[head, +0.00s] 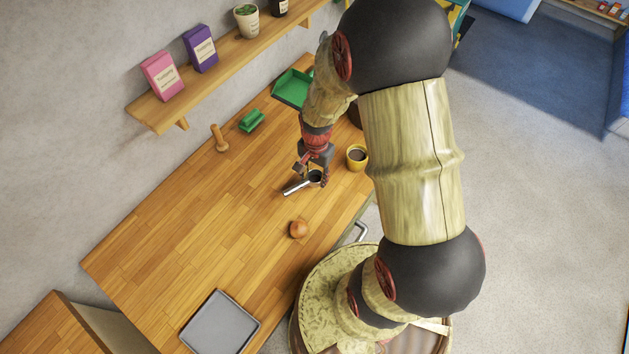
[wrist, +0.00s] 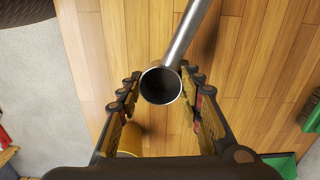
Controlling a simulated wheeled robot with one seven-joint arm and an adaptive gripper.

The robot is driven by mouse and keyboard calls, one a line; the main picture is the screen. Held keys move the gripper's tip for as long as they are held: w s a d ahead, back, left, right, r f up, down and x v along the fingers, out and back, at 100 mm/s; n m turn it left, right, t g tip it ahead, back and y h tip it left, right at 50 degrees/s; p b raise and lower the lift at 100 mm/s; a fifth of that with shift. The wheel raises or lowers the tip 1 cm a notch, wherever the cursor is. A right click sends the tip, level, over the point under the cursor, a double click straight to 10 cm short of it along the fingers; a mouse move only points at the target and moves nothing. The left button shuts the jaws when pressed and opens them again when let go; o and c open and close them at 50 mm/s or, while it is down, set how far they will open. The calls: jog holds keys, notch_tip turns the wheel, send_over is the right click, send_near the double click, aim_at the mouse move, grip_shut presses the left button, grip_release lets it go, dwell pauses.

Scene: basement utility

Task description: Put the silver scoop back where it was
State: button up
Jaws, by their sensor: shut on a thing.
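The silver scoop (head: 296,187) is at my gripper (head: 312,176) over the wooden table. In the wrist view the scoop's round cup (wrist: 161,86) sits between the two fingertips of my gripper (wrist: 162,88), and its long handle runs up and to the right. The gripper is shut on the scoop's cup. The scoop seems held close above the tabletop, but I cannot tell the exact gap.
A yellow cup with dark contents (head: 357,157) stands right of my gripper. An onion-like ball (head: 298,229) lies nearer. A grey tray (head: 220,322), green brush (head: 252,120), wooden pestle (head: 219,138) and green dustpan (head: 292,88) are on the table (head: 180,220). Its left middle is clear.

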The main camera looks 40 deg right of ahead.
jog(key=shift+w+d+f, duration=0.1)
jog(key=shift+w+f, duration=0.15)
jog(key=shift+f, duration=0.15)
jog(key=shift+w+f, duration=0.1)
jog(key=shift+f, duration=1.5)
jog(key=shift+f, duration=0.1)
jog(key=o, duration=1.2)
jog(key=shift+b, duration=0.3)
jog(key=shift+c, duration=0.2)
notch_tip(320, 180, up, 12)
jog(key=shift+r+p, duration=0.1)
jog(key=shift+p, duration=0.65)
jog(key=s+a+r+n+t, duration=0.1)
jog(key=a+r+n, duration=0.2)
jog(key=r, duration=0.5)
jog(key=s+a+r+n+t, duration=0.1)
jog(key=a+r+n+t, duration=0.15)
jog(key=r, duration=0.45)
jog(key=s+a+r+n+t, duration=0.2)
jog(key=s+a+r+n, duration=0.4)
jog(key=s+r, duration=0.4)
jog(key=shift+s+a+r+n, duration=0.2)
jog(key=shift+r+n, duration=0.3)
jog(key=shift+n, duration=0.35)
